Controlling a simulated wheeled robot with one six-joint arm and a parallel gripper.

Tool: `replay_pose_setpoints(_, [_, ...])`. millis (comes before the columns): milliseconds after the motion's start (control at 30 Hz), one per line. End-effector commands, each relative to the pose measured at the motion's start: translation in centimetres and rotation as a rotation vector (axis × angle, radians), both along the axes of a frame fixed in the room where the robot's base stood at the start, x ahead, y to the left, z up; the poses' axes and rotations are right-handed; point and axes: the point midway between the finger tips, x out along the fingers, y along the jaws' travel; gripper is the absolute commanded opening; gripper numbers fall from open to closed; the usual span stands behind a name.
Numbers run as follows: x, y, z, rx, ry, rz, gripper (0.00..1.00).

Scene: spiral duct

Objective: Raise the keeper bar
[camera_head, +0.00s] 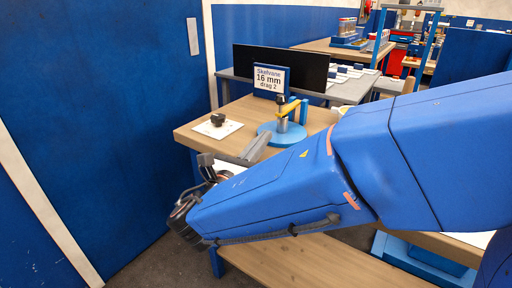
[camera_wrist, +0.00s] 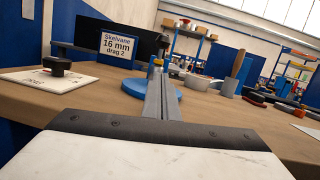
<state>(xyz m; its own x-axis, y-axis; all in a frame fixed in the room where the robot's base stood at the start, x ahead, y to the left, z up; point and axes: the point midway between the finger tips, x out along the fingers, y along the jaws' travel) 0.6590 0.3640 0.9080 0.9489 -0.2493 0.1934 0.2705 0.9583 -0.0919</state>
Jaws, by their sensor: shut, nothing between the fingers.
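In the wrist view only a small yellow part (camera_wrist: 158,62) shows above my fingertips. The blue base (camera_wrist: 176,96) is partly hidden behind the fingers. My gripper (camera_head: 263,140) is shut and empty, its long grey fingers pointing toward the post from the near side. In the wrist view the fingertips of my gripper (camera_wrist: 159,72) line up in front of the post; the gap cannot be judged.
A sign reading "Skelvane 16 mm drag 2" (camera_head: 270,79) stands behind the base, before a black panel (camera_head: 310,68). A white plate with a dark knob (camera_head: 217,120) lies at left on the wooden bench (camera_head: 190,133). A blue wall (camera_head: 100,110) closes the left.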

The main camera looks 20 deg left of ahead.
Motion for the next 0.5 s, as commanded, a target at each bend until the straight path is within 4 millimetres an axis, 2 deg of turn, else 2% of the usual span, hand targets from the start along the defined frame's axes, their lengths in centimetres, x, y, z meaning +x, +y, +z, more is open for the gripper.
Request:
replay_pose_setpoints(267, [4.3,-1.2,0.9,0.001,-0.001,-0.003,0.00])
replay_pose_setpoints(500, [5.9,-1.4,3.4,0.003,-0.002,0.000,0.00])
